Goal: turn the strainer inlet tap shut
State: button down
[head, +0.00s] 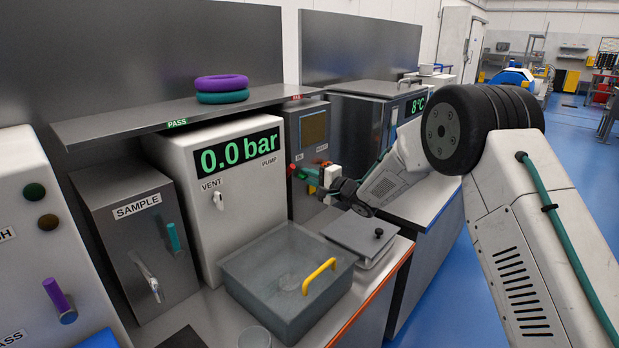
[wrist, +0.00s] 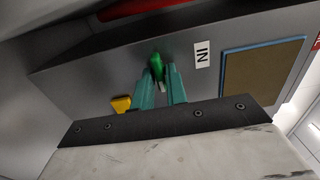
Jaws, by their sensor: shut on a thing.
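The strainer inlet tap is a small green handle (wrist: 156,66) beside an "IN" label (wrist: 201,54) on a grey panel in the wrist view. My gripper (wrist: 160,82) has its teal fingers on either side of this handle and is shut on it. In the head view my gripper (head: 303,172) reaches the front of the grey cabinet with a screen (head: 313,127); the handle is hard to make out there. The handle's base is partly hidden by the fingers.
A yellow knob (wrist: 121,104) sits beside the fingers, and a red bar (wrist: 135,8) crosses above.

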jog(key=c, duration=1.5)
grip_release()
jog(key=shift+o, duration=0.2)
jog(key=shift+d, duration=0.15)
jog(key=v, duration=0.7)
jog(key=shift+s+d, duration=0.2)
jog(key=shift+d, duration=0.05)
